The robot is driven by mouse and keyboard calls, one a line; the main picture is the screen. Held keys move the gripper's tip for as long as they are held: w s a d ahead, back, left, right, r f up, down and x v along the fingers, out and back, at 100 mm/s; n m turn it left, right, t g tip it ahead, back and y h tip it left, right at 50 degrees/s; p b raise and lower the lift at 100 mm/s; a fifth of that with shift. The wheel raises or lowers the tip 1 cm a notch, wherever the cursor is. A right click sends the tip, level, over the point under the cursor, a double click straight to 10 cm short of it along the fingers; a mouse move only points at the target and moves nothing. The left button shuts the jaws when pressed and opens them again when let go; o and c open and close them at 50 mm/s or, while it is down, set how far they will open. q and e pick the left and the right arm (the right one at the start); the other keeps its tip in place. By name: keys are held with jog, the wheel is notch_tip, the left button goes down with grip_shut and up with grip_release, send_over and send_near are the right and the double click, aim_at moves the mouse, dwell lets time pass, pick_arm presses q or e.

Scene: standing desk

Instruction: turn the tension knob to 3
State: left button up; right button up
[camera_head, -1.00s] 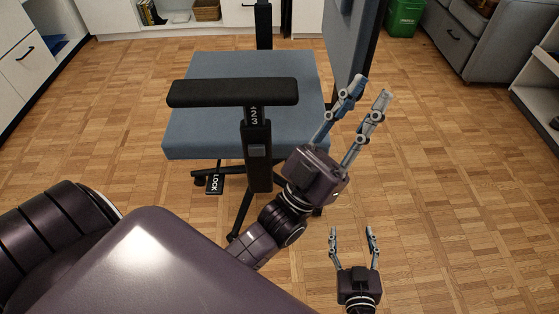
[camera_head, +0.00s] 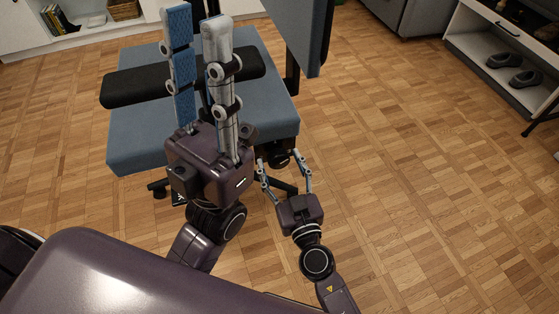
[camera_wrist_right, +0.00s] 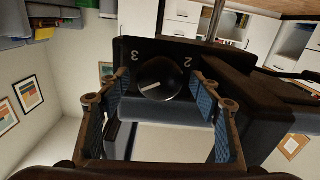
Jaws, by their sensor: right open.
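The blue office chair seat (camera_head: 135,137) is in the head view. In the right wrist view the round dark tension knob (camera_wrist_right: 163,76) sits on a black housing (camera_wrist_right: 212,58) marked "3" on the left and "2" on the right. The knob's white pointer line slants toward the lower left. My right gripper (camera_head: 279,160) is open at the seat's near right edge. In the wrist view its fingers (camera_wrist_right: 163,82) stand on either side of the knob; contact cannot be told. My left gripper (camera_head: 196,18) is open and empty, raised in front of the chair's armrest.
The black armrest (camera_head: 125,90) and blue backrest (camera_head: 292,30) rise above the seat. A shoe shelf (camera_head: 482,52) stands at the right and a white cabinet at the back left. The wooden floor (camera_head: 420,180) to the right is clear.

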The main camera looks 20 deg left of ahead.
jog(key=shift+w+a, duration=0.15)
jog(key=shift+w, duration=0.1)
jog(key=c, duration=1.2)
jog(key=shift+o, duration=0.2)
